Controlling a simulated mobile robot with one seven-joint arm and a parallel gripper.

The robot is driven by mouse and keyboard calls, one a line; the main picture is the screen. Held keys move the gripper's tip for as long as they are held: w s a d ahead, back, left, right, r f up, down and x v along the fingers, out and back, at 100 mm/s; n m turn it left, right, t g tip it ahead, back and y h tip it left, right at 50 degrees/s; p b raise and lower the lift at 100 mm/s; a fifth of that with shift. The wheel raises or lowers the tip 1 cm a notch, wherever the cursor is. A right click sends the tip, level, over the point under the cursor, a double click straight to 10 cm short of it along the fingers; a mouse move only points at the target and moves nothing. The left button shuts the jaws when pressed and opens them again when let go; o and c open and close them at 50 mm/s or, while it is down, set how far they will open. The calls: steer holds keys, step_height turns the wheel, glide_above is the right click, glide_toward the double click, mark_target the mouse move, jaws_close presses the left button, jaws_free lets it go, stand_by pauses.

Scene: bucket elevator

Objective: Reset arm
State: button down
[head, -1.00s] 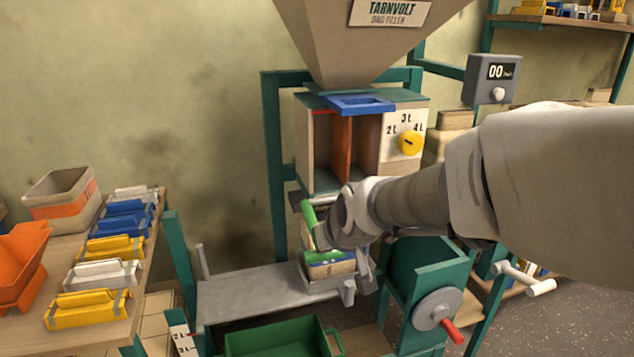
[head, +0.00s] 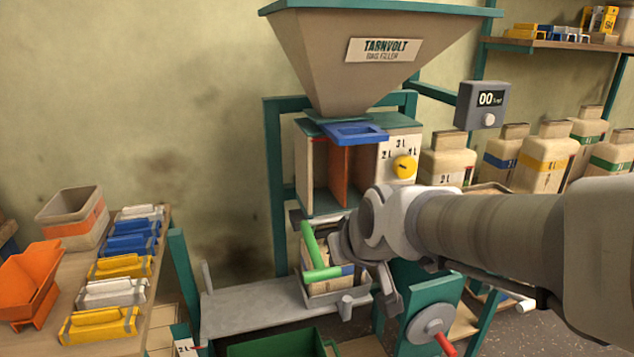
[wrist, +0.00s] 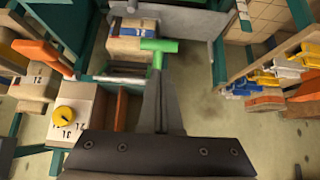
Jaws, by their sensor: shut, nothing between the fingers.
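My gripper (wrist: 157,75) is shut and empty in the wrist view, its two dark fingers together. A green T-shaped handle (wrist: 160,46) lies right at the fingertips; I cannot tell whether they touch it. In the head view my arm comes in from the right, and its end is at the green handle (head: 314,250), just below the filler's box. My wrist hides most of the fingers there. A small beige container (head: 345,283) stands under the handle at the right end of the grey shelf (head: 250,308).
The hopper (head: 350,60) and the box with the yellow dial (head: 404,167) stand above my wrist. A teal housing with a red-handled crank (head: 432,325) is below right. A green bin (head: 275,345) is in front.

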steer(key=s+d+r+m+g+h, duration=0.1)
steer(key=s+d+m, duration=0.1)
steer(key=s+d, duration=0.45)
steer(key=s+d+r+m+g+h, duration=0.1)
steer(key=s+d, duration=0.3)
steer(key=s, duration=0.6)
step_height(320, 180, up, 16)
steer(key=p, duration=1.7)
steer(key=shift+w+a, duration=0.2)
steer(key=shift+a, duration=0.15)
